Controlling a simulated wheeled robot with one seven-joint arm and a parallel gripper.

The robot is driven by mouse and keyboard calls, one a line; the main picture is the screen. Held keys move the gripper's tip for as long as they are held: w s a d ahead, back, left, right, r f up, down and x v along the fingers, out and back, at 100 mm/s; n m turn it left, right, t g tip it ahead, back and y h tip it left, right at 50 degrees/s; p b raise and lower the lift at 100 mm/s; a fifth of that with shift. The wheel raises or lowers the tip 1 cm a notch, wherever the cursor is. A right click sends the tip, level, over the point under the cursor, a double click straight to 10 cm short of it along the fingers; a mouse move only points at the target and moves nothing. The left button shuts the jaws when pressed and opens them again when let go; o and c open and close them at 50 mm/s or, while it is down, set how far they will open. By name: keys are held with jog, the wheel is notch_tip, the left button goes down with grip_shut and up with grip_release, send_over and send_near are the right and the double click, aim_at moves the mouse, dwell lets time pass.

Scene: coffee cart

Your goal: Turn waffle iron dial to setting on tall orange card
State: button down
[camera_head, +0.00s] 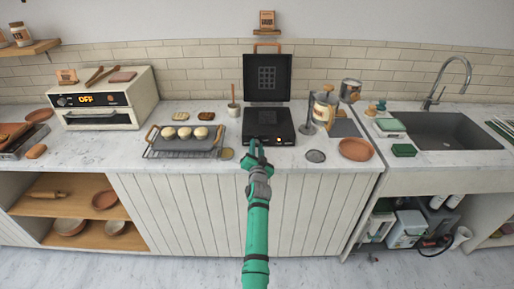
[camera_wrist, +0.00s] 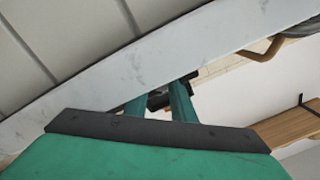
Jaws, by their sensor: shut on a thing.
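The black waffle iron (camera_head: 268,118) stands on the counter with its gridded lid (camera_head: 267,76) raised upright. A small orange-yellow light (camera_head: 278,139) shows on its front. My gripper (camera_head: 254,146) is at the front edge of the iron, left of that light, shut on the dial. In the wrist view a small dark piece that looks like the dial (camera_wrist: 158,99) sits between my green fingers (camera_wrist: 162,102); its pointer and markings cannot be read. An orange-brown upright card (camera_head: 267,20) stands on a small ledge above the iron; its writing is too small to read.
A tray of buns (camera_head: 184,145) lies close left of the iron. A jar (camera_head: 324,106) and a terracotta plate (camera_head: 355,149) are to the right. The sink (camera_head: 445,132) is far right.

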jog(key=m, duration=0.4)
jog(key=shift+f, duration=0.15)
jog(key=shift+m, duration=1.7)
jog(key=shift+a, duration=0.1)
jog(key=c, duration=1.5)
grip_release()
jog(key=shift+s, duration=0.1)
jog(key=shift+f, duration=0.1)
